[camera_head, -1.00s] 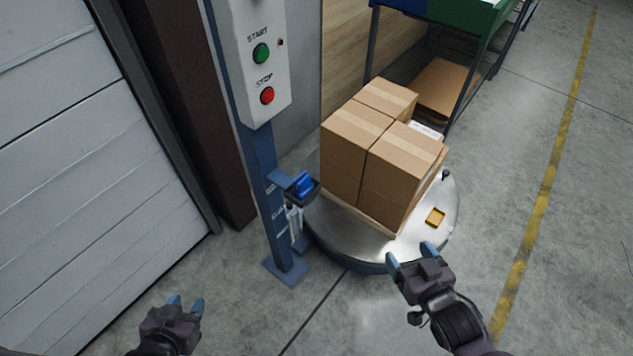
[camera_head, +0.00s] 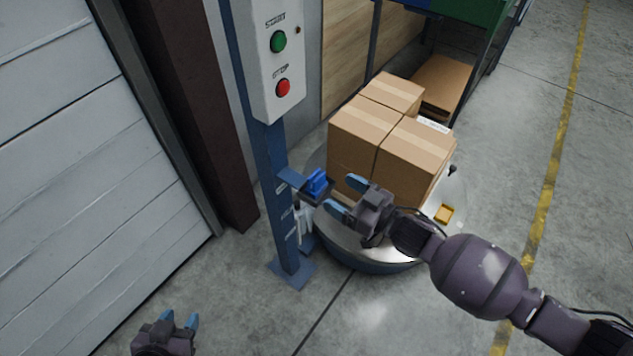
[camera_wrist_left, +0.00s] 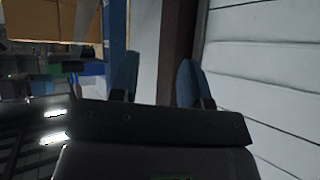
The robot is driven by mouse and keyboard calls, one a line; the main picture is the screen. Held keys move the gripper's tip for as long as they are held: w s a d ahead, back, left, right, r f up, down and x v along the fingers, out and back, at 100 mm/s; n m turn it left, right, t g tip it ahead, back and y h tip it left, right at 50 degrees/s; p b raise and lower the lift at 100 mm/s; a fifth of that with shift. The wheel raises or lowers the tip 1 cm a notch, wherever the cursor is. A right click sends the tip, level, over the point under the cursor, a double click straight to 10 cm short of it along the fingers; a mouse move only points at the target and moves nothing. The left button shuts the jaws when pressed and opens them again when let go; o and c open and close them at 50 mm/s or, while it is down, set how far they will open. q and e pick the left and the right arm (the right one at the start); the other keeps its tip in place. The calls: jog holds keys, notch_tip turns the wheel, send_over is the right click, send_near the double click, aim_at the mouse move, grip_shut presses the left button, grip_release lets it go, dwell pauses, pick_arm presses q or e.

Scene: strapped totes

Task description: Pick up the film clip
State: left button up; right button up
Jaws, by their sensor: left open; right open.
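A blue clip (camera_head: 317,182), which looks like the film clip, sits in a small dark tray (camera_head: 318,192) fixed to the blue post. My right gripper (camera_head: 346,197) is open and empty just right of the tray, its fingers pointing left toward the clip and apart from it. My left gripper (camera_head: 180,320) is open and empty, low at the bottom left of the head view, far from the clip. Its two blue fingers (camera_wrist_left: 158,82) also show spread in the left wrist view, with nothing between them.
A blue post (camera_head: 272,180) carries a control box (camera_head: 268,60) with green and red buttons. Stacked cartons (camera_head: 412,160) stand on a round metal turntable (camera_head: 375,262), where a small yellow item (camera_head: 444,213) lies. A shutter door (camera_head: 80,150) is at left. The front floor is clear.

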aim_at(320, 180)
jog(key=shift+x, duration=1.45)
jog(key=b+x, duration=0.1)
jog(key=x, duration=0.3)
jog(key=shift+w, duration=0.2)
jog(key=shift+w+a, duration=0.2)
jog(key=c, duration=1)
jog(key=shift+r, duration=0.1)
